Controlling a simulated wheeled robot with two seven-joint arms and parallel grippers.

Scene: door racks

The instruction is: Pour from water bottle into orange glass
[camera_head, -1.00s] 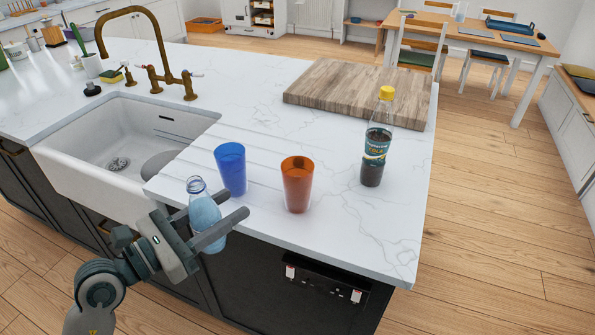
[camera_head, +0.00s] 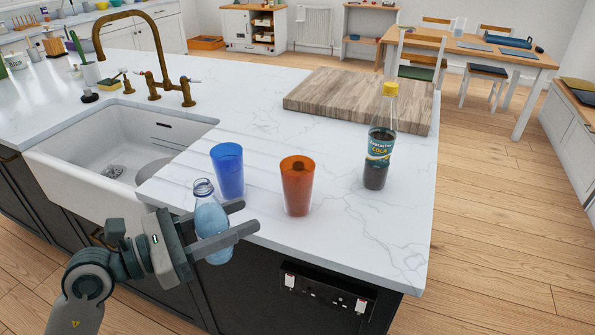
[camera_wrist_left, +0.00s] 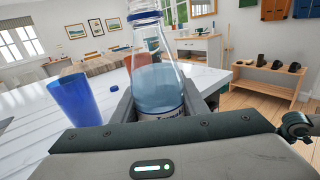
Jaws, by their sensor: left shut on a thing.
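The clear water bottle (camera_head: 211,222), with bluish water and an uncapped-looking neck, is held nearly upright by my left gripper (camera_head: 240,220). My left gripper is shut on the bottle, at the counter's front edge. The bottle also shows between the fingers in the left wrist view (camera_wrist_left: 158,80). The orange glass (camera_head: 297,187) stands upright on the counter, to the right of and beyond the bottle, apart from it. A small dark round thing shows inside it. In the left wrist view the orange glass is mostly hidden behind the bottle. My right gripper is not in view.
A blue glass (camera_head: 228,171) stands just behind the bottle, left of the orange glass. A cola bottle (camera_head: 379,150) with yellow cap stands to the right. A wooden board (camera_head: 350,97) lies behind. The sink (camera_head: 110,150) is at left. The counter's front right is clear.

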